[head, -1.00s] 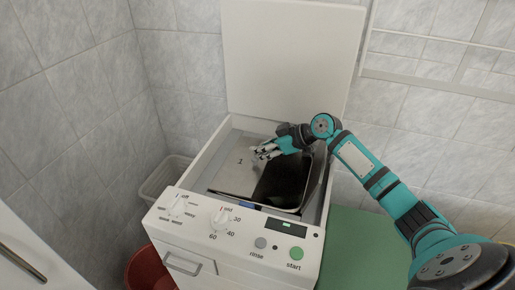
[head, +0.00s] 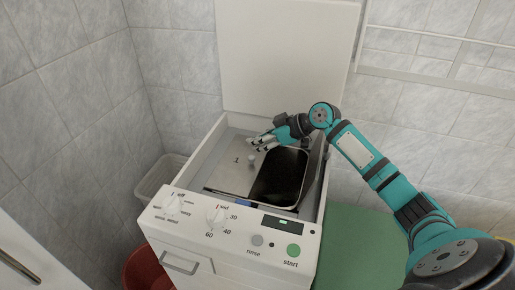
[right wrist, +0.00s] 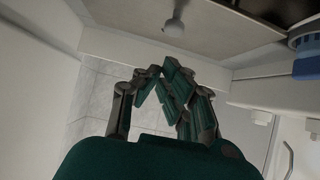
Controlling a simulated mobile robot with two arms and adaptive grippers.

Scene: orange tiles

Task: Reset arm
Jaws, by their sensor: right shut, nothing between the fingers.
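My right arm comes in from the right in the head view. Its right gripper (head: 258,143) is shut and empty, above the open top of a white washing machine (head: 193,252). The gripper is over the grey inner panel marked 1 (head: 225,172), just above a small grey knob (head: 251,160), and looks apart from it. In the right wrist view the fingers (right wrist: 163,76) come together with nothing between them, and a knob (right wrist: 174,27) shows beyond them. My left gripper is not in view.
The machine's raised lid (head: 285,60) stands behind the arm. A dark opening (head: 280,180) lies beside the inner panel. A green surface (head: 355,245) is to the right. A white basket (head: 155,180) and a red bucket (head: 142,270) stand at the left.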

